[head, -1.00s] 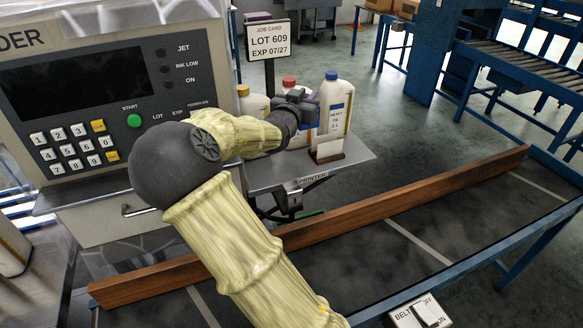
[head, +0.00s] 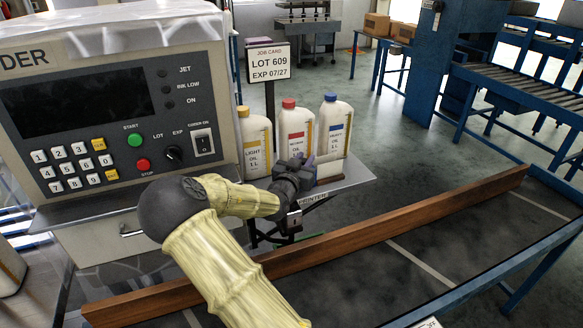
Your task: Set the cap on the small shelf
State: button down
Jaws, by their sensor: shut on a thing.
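My gripper (head: 303,170) is at the front of the grey shelf (head: 352,183), in front of the red-capped and blue-capped bottles. It is shut, and what it holds is mostly hidden by the hand. A small purple patch (head: 309,160) shows at its fingers; I cannot tell whether this is the cap. Three white oil bottles stand at the shelf: the light oil bottle with a yellow cap (head: 243,111), the middle one with a red cap (head: 288,103), and the heavy oil bottle with a blue cap (head: 330,97).
A pale block on a wooden base (head: 330,178) stands just right of my gripper. The coder panel (head: 110,110) is to the left and the job card (head: 268,63) behind. A long wooden rail (head: 400,225) borders the dark belt in front. The shelf's right end is clear.

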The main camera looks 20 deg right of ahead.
jog(key=a, duration=0.2)
jog(key=a+p, duration=0.1)
jog(key=a, duration=0.1)
jog(key=shift+a+f, duration=0.1)
jog(key=shift+f, duration=0.5)
jog(key=shift+f, duration=0.15)
jog(key=c, duration=1.2)
grip_release()
jog(key=shift+c, duration=0.2)
